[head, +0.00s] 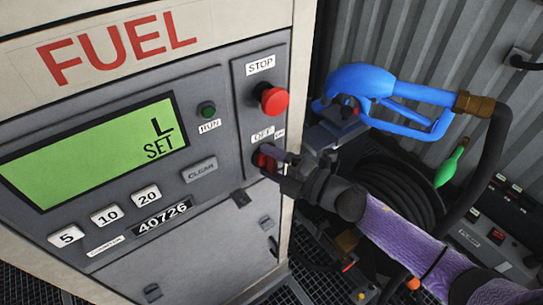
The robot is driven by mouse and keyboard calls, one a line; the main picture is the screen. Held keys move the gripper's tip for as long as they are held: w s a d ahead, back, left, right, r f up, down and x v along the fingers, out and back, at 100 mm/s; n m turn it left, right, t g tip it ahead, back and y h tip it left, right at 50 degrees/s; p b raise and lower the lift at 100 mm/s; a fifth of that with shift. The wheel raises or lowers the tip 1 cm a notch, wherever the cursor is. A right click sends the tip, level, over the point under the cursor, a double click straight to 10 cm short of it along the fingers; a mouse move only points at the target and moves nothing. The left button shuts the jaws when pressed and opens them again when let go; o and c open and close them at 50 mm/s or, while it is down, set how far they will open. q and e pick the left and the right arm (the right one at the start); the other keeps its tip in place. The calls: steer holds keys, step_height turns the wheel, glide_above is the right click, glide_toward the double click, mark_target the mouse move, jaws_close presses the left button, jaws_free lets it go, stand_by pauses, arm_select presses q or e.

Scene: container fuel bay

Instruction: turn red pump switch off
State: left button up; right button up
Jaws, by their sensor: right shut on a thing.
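The red pump switch (261,161) sits on the dark side panel of the fuel pump, under the "OFF" label (263,134). My right gripper (271,160) reaches in from the right and is shut on the switch. Its fingers hide part of the switch, and I cannot tell exactly which way the switch is set. My left gripper is not in view.
A red STOP button (273,99) sticks out just above the switch. The green display (90,150) reads "L SET". A blue fuel nozzle (385,95) hangs at the right, above a coiled black hose (400,185).

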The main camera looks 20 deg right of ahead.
steer(key=shift+w+d+r+n, duration=0.1)
steer(key=shift+r+n, duration=0.15)
steer(key=shift+n, duration=0.05)
stand_by(0.4)
steer(key=o, duration=1.1)
steer(key=shift+f, duration=0.1)
steer(key=shift+s+d+f, duration=0.1)
steer(key=shift+s+d, duration=0.1)
steer(key=shift+s, duration=0.05)
steer(key=shift+r+b+v, duration=0.15)
steer(key=shift+b+v, duration=0.05)
steer(key=shift+v, duration=2.15)
steer(key=shift+r+b+v, duration=0.15)
steer(key=shift+b+v, duration=0.05)
steer(key=shift+v, duration=2.1)
steer(key=shift+d, duration=0.1)
